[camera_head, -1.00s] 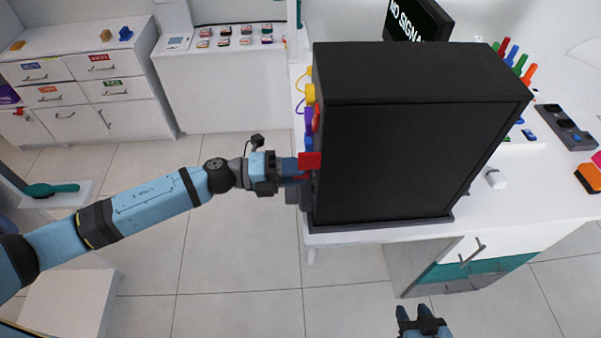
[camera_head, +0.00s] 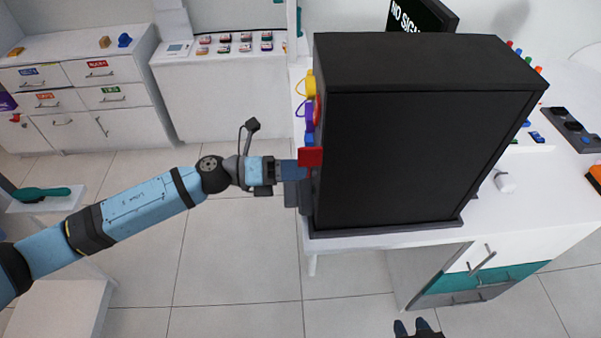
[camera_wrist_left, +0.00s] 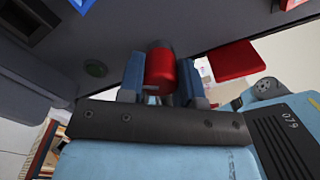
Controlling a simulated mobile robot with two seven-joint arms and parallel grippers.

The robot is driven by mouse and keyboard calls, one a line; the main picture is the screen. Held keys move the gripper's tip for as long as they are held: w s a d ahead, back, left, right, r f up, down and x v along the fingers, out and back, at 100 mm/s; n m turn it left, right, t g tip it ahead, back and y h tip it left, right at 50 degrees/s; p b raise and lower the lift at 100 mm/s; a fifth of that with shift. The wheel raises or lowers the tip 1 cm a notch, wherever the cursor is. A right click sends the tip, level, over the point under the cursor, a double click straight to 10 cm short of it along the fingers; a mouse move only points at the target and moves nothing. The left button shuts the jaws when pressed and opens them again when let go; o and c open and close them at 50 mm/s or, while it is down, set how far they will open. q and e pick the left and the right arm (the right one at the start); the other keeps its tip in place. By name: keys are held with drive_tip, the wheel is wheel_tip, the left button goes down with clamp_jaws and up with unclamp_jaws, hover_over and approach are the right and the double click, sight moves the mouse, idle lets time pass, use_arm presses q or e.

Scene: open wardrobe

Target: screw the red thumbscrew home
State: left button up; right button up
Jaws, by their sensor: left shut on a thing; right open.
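The red thumbscrew (camera_wrist_left: 160,70) is a short red cylinder at the dark panel in the left wrist view. My left gripper (camera_wrist_left: 161,80) is shut on it, one finger on each side. In the head view my left gripper (camera_head: 292,170) is at the left face of the black cabinet (camera_head: 420,160), and the thumbscrew cannot be made out there. How deep the screw sits cannot be told. My right gripper (camera_head: 416,327) is open and empty at the bottom edge, partly cut off.
A red square plate (camera_head: 311,157) sticks out beside my left gripper; it also shows in the left wrist view (camera_wrist_left: 233,60). Yellow (camera_head: 309,84) and purple (camera_head: 309,114) parts sit further back on that face. The cabinet stands on a white table (camera_head: 500,212).

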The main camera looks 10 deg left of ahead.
use_arm(q)
drive_tip(key=shift+m+b, duration=1.25)
drive_tip(key=shift+m, duration=0.05)
drive_tip(key=shift+m+b, duration=1.8)
drive_tip(key=shift+b, duration=0.2)
drive_tip(key=m+b, duration=0.2)
drive_tip(key=b, duration=0.1)
drive_tip(key=shift+f, duration=0.1)
drive_tip(key=shift+m+b, duration=0.4)
drive_tip(key=shift+m, duration=0.3)
use_arm(e)
wheel_tip(320, 180, down, 9)
drive_tip(key=shift+w+m, duration=0.3)
drive_tip(key=shift+w, duration=0.05)
use_arm(q)
drive_tip(key=shift+r, duration=0.2)
use_arm(e)
drive_tip(key=shift+a, duration=0.1)
drive_tip(key=shift+w, duration=0.1)
use_arm(q)
drive_tip(key=o, duration=1)
drive_tip(key=shift+o, duration=0.2)
use_arm(e)
drive_tip(key=shift+f, duration=0.15)
